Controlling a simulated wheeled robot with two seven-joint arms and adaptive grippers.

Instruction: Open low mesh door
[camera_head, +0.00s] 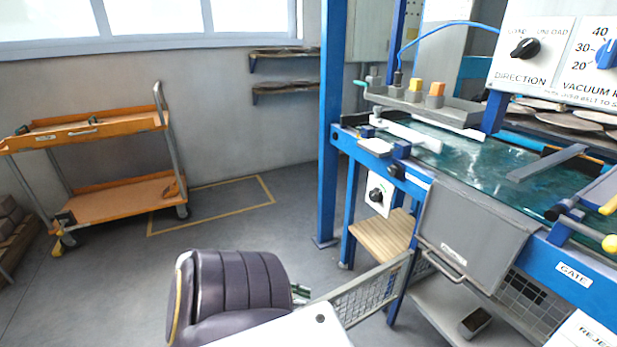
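A low mesh door (370,297) with a light metal frame shows at the lower centre. It stands out at an angle from the blue post (400,290) of the machine, its far end at the post and its near end low toward the middle. My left gripper (301,292) shows only as a small dark part at the near left end of the mesh panel, partly hidden behind my white arm link. I cannot tell whether it touches the door or whether its fingers are open. My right gripper is not in view.
A grey panel with a handle (455,267) hangs beneath the machine's bed, beside more mesh (528,300). A wooden step (382,235) lies behind the door. A dark ribbed seat-like shape (240,283) stands left. An orange cart (115,200) is farther back; floor between is clear.

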